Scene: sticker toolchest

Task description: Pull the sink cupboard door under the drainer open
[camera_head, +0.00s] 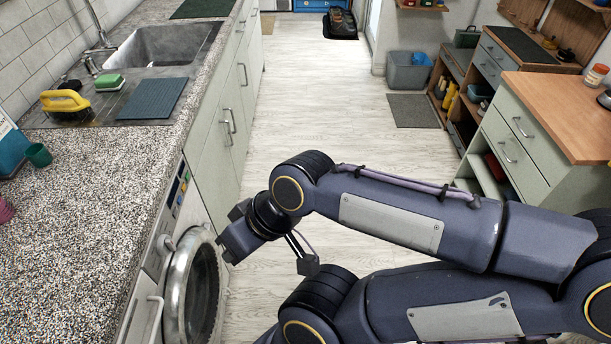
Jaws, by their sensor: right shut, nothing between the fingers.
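The sink cupboard door (211,165) under the drainer (110,100) is a pale green front on the left counter run, just beyond the washing machine. It looks shut, flush with the fronts beside it. Metal bar handles (230,122) show near its far edge. My right gripper (229,243) is shut and empty. It hangs in front of the washing machine, nearer to me than the cupboard door and apart from its handle. My left gripper is not in view.
The washing machine (192,290) with a round door stands nearest on the left. The speckled worktop (75,215) edge runs above the fronts. The aisle floor (315,110) is clear. A wood-topped cabinet (562,105) stands at the right.

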